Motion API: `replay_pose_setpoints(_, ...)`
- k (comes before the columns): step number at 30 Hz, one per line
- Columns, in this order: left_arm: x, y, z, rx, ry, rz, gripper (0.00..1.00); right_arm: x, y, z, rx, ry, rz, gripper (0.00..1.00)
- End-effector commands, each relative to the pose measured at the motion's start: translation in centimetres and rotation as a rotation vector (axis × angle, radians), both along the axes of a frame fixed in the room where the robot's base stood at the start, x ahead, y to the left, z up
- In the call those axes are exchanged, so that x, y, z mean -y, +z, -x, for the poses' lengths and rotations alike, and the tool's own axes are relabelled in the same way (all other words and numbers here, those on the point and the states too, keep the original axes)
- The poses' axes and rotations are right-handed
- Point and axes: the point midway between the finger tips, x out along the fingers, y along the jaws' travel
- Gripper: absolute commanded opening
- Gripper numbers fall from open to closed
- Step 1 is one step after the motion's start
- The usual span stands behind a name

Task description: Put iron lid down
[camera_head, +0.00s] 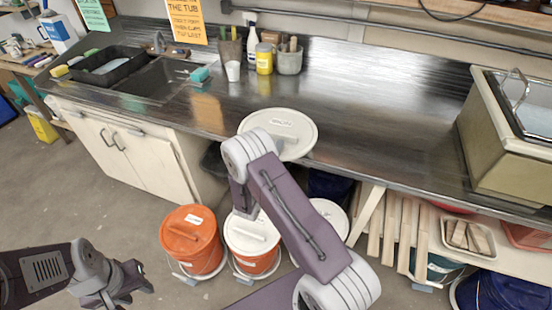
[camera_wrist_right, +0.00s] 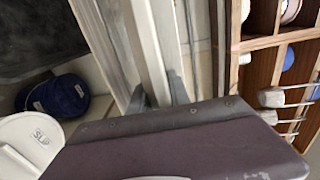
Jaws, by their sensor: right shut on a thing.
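The white round lid (camera_head: 288,122), with a small label too blurred to read for certain, appears at the counter's front edge in the head view. My right arm covers its near left part and hides the right gripper there. In the right wrist view the dark fingers of my right gripper (camera_wrist_right: 158,97) are shut on a pale piece (camera_wrist_right: 148,45), which looks like this lid seen edge-on. I cannot tell whether the lid touches the counter. My left gripper (camera_head: 146,278) is empty, low at the left above the floor, its fingertips apart.
The metal counter (camera_head: 390,135) is clear right of the lid, up to a beige box (camera_head: 500,130). Cups and bottles stand at the back. Below are an orange-lidded bucket (camera_head: 191,235), a white-lidded bucket (camera_head: 250,235), another white lid (camera_head: 332,213) and wooden slats (camera_head: 392,225).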

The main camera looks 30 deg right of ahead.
Motion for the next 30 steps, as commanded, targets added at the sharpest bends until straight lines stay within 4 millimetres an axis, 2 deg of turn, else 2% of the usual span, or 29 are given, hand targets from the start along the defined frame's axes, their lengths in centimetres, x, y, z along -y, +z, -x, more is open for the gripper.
replay_pose_setpoints(7,0.0,0.0,0.0,0.000,0.000,0.000,0.37,-0.5,-0.7,-0.9,0.001,-0.001,0.000,0.00)
replay_pose_setpoints(12,0.0,-0.1,0.0,0.000,0.000,0.000,0.37,-0.5,-3.7,-0.8,-0.003,-0.001,0.001,0.00)
replay_pose_setpoints(15,0.0,-0.1,0.0,0.000,0.000,0.000,0.37,-0.5,-4.5,-0.9,0.001,-0.001,0.001,0.00)
replay_pose_setpoints(26,0.0,-0.5,0.0,0.000,0.000,0.000,0.37,-0.5,-5.0,-0.9,0.003,0.000,0.000,0.00)
replay_pose_setpoints(27,0.0,-0.4,0.0,0.000,0.000,0.000,0.37,-0.4,-5.0,-0.9,0.001,-0.001,-0.001,0.32)
replay_pose_setpoints(29,0.0,-0.4,0.0,0.000,0.000,0.000,0.37,-0.4,-4.9,-0.9,0.001,-0.001,-0.001,0.45)
replay_pose_setpoints(30,0.0,-0.4,0.0,0.000,0.000,0.000,0.37,-0.4,-4.9,-0.9,0.001,-0.001,-0.001,0.45)
